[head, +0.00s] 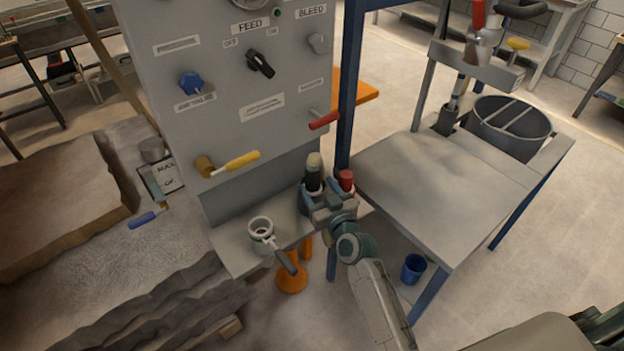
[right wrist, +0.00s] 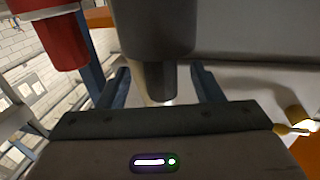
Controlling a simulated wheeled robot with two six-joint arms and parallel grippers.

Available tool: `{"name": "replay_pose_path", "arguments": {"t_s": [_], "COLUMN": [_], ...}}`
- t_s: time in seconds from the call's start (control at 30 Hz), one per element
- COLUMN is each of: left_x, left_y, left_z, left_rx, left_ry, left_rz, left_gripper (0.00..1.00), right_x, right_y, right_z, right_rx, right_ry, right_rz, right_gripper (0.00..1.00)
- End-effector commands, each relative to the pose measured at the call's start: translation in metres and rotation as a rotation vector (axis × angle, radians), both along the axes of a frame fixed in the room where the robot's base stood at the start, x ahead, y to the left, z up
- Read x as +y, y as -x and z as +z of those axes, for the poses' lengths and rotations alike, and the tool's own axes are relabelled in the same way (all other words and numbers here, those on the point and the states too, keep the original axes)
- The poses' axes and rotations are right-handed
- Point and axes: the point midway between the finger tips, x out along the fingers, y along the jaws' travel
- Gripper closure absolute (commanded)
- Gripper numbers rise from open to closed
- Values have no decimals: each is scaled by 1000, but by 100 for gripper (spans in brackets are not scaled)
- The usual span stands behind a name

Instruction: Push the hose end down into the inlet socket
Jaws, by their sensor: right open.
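A dark upright cylinder with a pale top (head: 314,176), which looks like the hose end, stands at the front of the grey panel; I cannot be sure what it is. In the right wrist view, a dark grey cylinder (right wrist: 157,32) with a narrower end lies between the fingers. My right gripper (head: 323,201) is open around or just in front of it; contact cannot be told. A white-rimmed round fitting (head: 261,228) with a dark lever sits on the ledge to the left and may be the inlet socket. My left gripper is not in view.
A red-topped fitting (head: 346,180) stands close beside the dark cylinder, and shows in the right wrist view (right wrist: 62,40). A yellow-handled valve (head: 237,161) and red lever (head: 324,120) stick out from the panel. A bare grey table (head: 430,190) is at right; sand lies at left.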

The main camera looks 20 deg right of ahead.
Motion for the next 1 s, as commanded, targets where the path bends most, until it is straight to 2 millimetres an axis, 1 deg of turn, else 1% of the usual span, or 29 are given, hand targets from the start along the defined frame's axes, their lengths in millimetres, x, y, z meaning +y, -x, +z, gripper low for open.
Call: {"name": "replay_pose_path", "arguments": {"t_s": [0.03, 0.1, 0.23, 0.33, 0.53, 0.57, 0.6, 0.67, 0.7, 0.77, 0.83, 1.0], "left_x": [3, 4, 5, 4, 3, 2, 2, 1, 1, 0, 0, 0], "left_y": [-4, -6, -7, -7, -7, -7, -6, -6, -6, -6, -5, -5], "left_z": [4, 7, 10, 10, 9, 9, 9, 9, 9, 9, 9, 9], "left_rx": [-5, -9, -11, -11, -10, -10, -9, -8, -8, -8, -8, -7], "left_ry": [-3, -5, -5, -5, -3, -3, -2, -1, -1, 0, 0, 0], "left_rz": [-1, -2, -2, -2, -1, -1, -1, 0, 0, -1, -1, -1], "left_gripper": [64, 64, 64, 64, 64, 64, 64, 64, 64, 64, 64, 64], "right_x": [2, 4, 6, 6, 6, 6, 6, 6, 6, 6, 6, 6], "right_y": [-9, -20, -35, -40, -40, -40, -40, -40, -40, -40, -40, -40], "right_z": [1, -1, -2, -3, -4, -4, -4, -4, -4, -4, -4, -3], "right_rx": [-1, -1, 0, 0, 0, 0, 0, 0, 0, 0, 0, -1], "right_ry": [-2, -1, 0, -1, 0, 0, 0, 0, 0, 0, 0, 0], "right_rz": [0, 0, -1, -2, -2, -2, -2, -2, -2, -2, -2, -2], "right_gripper": [40, 40, 40, 40, 40, 44, 52, 64, 71, 83, 97, 97]}}
